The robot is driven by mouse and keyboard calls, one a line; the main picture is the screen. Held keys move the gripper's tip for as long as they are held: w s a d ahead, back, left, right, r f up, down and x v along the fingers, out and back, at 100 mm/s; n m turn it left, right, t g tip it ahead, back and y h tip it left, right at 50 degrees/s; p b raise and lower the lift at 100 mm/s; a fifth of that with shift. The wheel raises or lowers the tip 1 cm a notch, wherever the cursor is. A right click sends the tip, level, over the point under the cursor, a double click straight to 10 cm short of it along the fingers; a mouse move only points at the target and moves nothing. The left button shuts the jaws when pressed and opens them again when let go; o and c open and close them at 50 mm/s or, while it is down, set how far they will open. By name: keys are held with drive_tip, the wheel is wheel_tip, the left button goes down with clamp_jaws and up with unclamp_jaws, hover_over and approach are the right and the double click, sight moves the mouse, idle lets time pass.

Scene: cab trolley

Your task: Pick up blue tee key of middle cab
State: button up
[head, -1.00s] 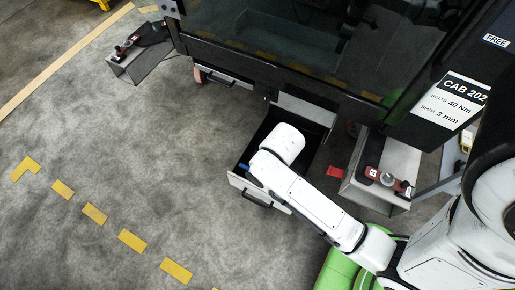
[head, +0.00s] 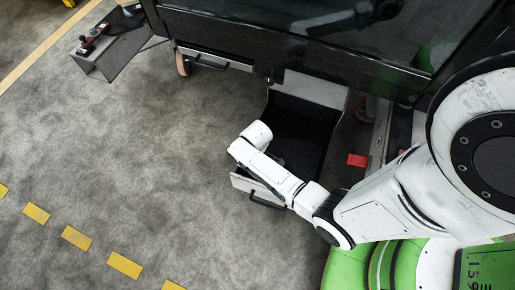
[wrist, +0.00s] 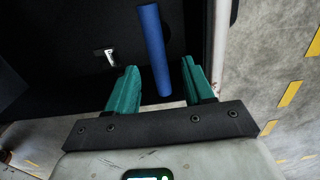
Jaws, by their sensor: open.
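The blue tee key (wrist: 152,45) shows in the wrist view as a blue rod over the dark inside of an open drawer. My gripper (wrist: 157,68) is open, with one teal finger on each side of the rod's lower end and gaps on both sides. In the head view the open drawer (head: 262,188) sticks out under the cab (head: 300,50). My arm reaches over the drawer and hides the gripper; the key does not show there.
A small pale metal part (wrist: 106,56) lies in the drawer, left of the key. A red block (head: 357,160) is right of the drawer. The floor at left is clear.

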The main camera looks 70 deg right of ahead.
wheel_tip(320, 180, down, 6)
drive_tip(key=b, duration=0.3)
drive_tip(key=shift+d+r, duration=0.1)
drive_tip(key=shift+d, duration=0.05)
drive_tip(key=shift+c, duration=0.4)
clamp_jaws()
